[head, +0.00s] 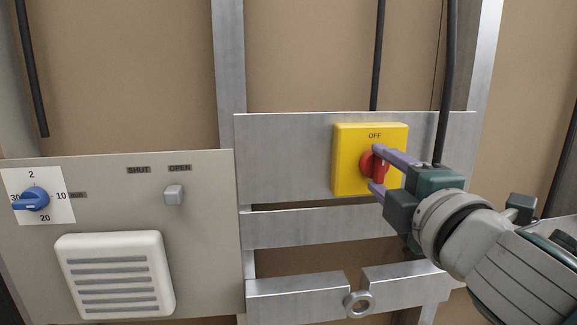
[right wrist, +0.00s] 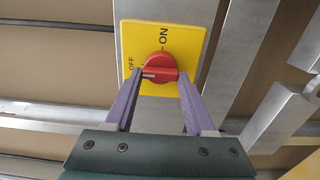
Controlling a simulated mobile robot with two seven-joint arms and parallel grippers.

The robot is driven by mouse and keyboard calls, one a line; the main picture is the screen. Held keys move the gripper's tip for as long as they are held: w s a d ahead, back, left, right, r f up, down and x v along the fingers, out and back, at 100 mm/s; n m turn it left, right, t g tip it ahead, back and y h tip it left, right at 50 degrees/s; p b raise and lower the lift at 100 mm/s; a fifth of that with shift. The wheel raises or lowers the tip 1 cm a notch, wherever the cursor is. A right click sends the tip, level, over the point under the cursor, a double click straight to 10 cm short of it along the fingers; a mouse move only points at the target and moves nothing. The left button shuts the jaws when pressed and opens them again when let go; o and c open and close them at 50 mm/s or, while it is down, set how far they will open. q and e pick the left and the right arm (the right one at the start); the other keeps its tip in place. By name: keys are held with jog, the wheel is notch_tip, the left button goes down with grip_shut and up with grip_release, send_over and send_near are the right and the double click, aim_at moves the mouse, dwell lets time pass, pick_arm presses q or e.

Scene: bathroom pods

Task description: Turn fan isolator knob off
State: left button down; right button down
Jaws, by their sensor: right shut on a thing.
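The fan isolator is a yellow plate (head: 345,160) with a red knob (head: 367,163) on a grey metal panel; OFF is printed above the knob. It also shows in the right wrist view (right wrist: 185,40), where ON is at the top and OFF at the left. There the knob's bar (right wrist: 160,74) lies across the picture, its white mark at the left end, on the OFF side. My right gripper (head: 377,168) is shut on the knob, its purple fingers at the bar's two ends. It hides part of the plate in the head view. My left gripper is not in view.
Left of the isolator is a grey panel (head: 110,210) with a blue timer dial (head: 33,198), a small SHUT/OPEN switch (head: 174,195) and a white vent (head: 115,273). A metal ring (head: 359,304) is below. A black conduit (head: 446,90) runs down close above my right gripper.

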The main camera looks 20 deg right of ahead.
dwell(0.4)
jog(key=shift+c, duration=1.2)
grip_release()
jog(key=shift+s, duration=0.1)
jog(key=b+v, duration=0.3)
jog(key=v, duration=0.6)
jog(key=shift+s+a, duration=0.15)
jog(key=shift+s, duration=0.2)
